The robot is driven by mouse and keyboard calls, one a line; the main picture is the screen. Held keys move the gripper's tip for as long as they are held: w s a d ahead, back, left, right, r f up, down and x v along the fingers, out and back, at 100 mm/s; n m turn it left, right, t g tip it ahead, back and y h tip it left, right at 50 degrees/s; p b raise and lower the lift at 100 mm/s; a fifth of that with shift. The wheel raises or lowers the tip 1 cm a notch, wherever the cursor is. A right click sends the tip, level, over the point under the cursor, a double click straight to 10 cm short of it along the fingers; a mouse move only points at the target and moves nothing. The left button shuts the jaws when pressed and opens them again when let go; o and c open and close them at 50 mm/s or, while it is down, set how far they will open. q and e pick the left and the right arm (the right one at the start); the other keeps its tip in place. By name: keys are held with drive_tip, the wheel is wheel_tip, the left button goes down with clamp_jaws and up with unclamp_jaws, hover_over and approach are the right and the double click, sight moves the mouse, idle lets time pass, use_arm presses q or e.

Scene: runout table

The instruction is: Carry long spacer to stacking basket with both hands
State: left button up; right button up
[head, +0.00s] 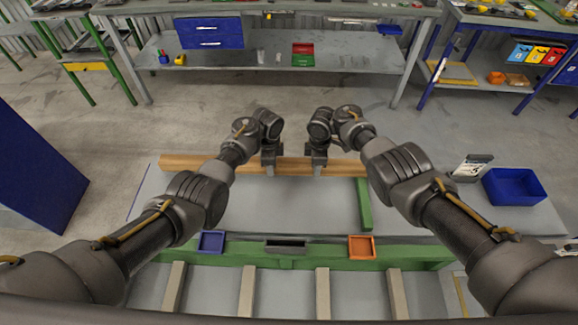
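The long spacer looks like a light wooden bar (210,162), lying left to right along the far edge of the grey table. My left gripper (270,165) is at the bar left of its middle, and my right gripper (317,165) is at it a little further right. Fingers of both show on the near side of the bar; the far sides are hidden, so I cannot tell whether they are closed on it. I cannot tell whether the bar touches the table. A blue open bin (514,186), probably the stacking basket, stands at the table's right and looks empty.
A small sign (472,166) stands left of the blue bin. A blue tray (211,242) and an orange tray (361,246) sit on the near green rail (310,250). The table's middle is clear.

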use_arm(q)
drive_tip(key=shift+w+d, duration=0.1)
drive_tip(key=shift+w, duration=0.05)
drive_tip(key=shift+c, duration=1.1)
use_arm(e)
drive_tip(key=shift+w, duration=0.1)
drive_tip(key=shift+c, duration=1.1)
use_arm(q)
drive_tip(key=shift+s+d+r, duration=0.1)
drive_tip(key=shift+s+r, duration=0.05)
drive_tip(key=shift+s, duration=0.1)
clamp_jaws()
use_arm(e)
drive_tip(key=shift+s+d+r, duration=0.1)
drive_tip(key=shift+s+r, duration=0.05)
drive_tip(key=shift+s, duration=0.1)
clamp_jaws()
drive_tip(key=shift+w, duration=0.1)
use_arm(q)
drive_tip(key=shift+w, duration=0.1)
use_arm(e)
drive_tip(key=shift+r, duration=0.1)
